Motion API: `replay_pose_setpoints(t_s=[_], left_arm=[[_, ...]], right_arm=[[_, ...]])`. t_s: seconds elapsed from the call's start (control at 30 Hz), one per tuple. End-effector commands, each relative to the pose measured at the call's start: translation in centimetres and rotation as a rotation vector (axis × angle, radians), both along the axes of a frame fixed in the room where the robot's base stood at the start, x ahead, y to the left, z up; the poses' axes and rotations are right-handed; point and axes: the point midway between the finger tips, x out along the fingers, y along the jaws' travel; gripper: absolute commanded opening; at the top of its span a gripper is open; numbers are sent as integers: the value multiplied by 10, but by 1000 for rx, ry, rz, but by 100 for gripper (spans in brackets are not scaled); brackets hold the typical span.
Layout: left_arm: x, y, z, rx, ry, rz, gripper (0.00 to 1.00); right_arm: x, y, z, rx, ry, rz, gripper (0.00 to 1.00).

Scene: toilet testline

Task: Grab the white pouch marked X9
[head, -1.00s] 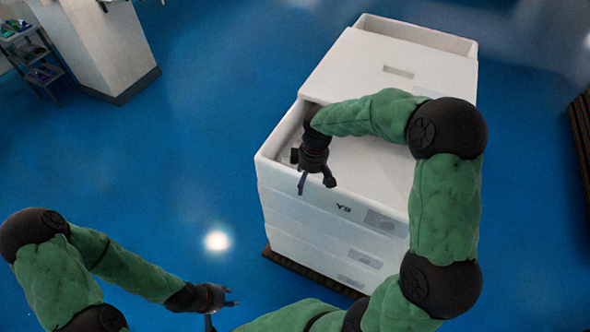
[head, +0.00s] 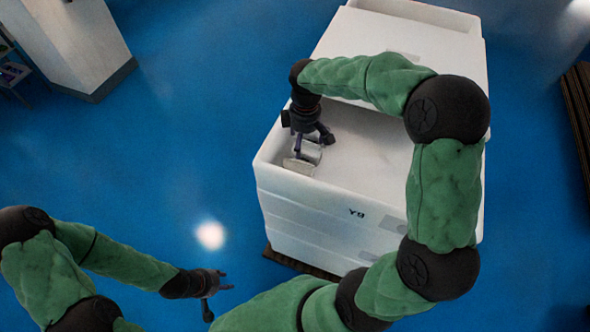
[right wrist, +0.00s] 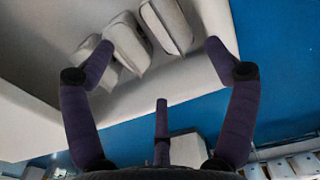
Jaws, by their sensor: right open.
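Several pale pouches lie at the left end of the white box (head: 312,211). In the head view, one pouch (head: 299,166) is nearest the front wall and another pouch (head: 310,152) is just behind it. In the right wrist view, one pouch (right wrist: 167,24), a middle pouch (right wrist: 128,42) and a partly hidden pouch (right wrist: 90,46) lie in a row. No X9 mark is legible on them. My right gripper (head: 313,145) is open and empty, fingers down over the pouches; contact is unclear. My left gripper (head: 224,280) is open and empty, away from the box.
The box is open at the front, with dark lettering on its outside. A second white box (head: 412,12) stands behind, and a pale lid or panel (head: 437,45) covers part of the top. A white pillar (head: 72,40) is far left. Blue floor (head: 180,160) is clear between.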

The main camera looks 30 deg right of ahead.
Motion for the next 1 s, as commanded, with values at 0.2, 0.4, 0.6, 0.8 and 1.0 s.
replay_pose_setpoints(t_s=[0.2,0.4,0.6,0.8,1.0], left_arm=[[1,0,-29,0,-1,0,40],[1,0,-50,0,-1,0,40],[1,0,-57,0,-1,0,40],[1,0,-59,0,-2,1,40],[1,0,-61,0,-2,1,40]], right_arm=[[0,0,-30,1,1,0,86],[0,0,-50,1,1,0,86],[0,0,-61,1,2,0,86],[-1,0,-88,0,4,-1,86],[0,0,-109,0,1,0,86]])
